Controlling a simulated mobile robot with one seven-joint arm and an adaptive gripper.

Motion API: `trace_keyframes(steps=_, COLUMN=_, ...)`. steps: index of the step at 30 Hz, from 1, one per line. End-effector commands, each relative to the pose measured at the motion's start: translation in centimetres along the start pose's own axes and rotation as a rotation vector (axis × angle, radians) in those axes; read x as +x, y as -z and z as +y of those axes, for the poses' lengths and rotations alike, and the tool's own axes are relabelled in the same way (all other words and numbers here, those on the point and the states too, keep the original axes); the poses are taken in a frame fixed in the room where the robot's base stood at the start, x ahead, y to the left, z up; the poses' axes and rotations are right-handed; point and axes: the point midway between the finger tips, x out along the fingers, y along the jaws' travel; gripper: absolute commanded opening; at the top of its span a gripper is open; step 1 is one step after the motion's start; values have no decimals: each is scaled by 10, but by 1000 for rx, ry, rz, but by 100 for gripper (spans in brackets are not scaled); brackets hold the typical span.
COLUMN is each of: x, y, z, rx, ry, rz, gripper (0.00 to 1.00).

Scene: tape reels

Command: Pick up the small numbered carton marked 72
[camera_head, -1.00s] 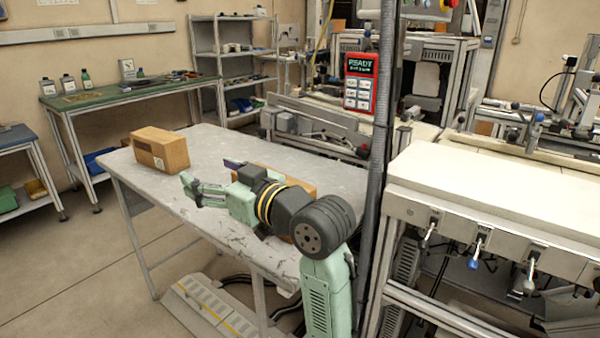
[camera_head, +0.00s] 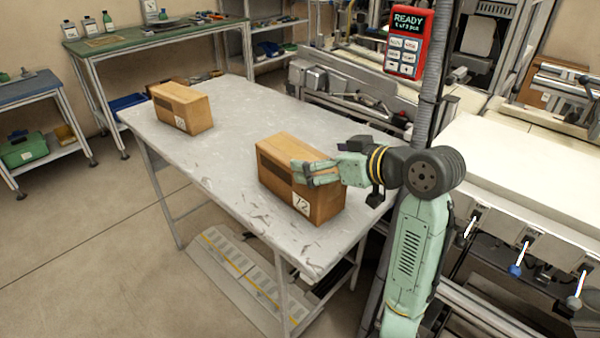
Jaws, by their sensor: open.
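The carton marked 72 (camera_head: 278,182) is a brown box on the near right part of the grey table. A white label reading 72 is on its front face, near the lower right corner. My gripper (camera_head: 296,172) is open, its fingers pointing left. In the picture it overlaps the upper right part of the carton, hiding some of its front and top. I cannot tell whether the fingers touch the carton. A second brown carton (camera_head: 183,108) stands at the table's far left, its label too small to read.
The grey table (camera_head: 225,150) has free room between the two cartons. A green-topped bench (camera_head: 150,38) stands behind at left. A red panel reading READY (camera_head: 405,42) hangs by a dark post. A white-topped machine (camera_head: 500,150) stands at right.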

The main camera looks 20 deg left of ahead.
Motion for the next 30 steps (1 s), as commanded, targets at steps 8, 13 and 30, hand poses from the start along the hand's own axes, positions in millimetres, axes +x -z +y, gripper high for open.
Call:
trace_keyframes(steps=8, x=38, y=1, z=-7, rx=1, ry=3, rz=0, gripper=97)
trace_keyframes(steps=13, x=50, y=-1, z=-6, rx=0, ry=1, rz=0, gripper=97)
trace_keyframes(steps=30, x=51, y=-1, z=-6, rx=0, ry=0, rz=0, gripper=72)
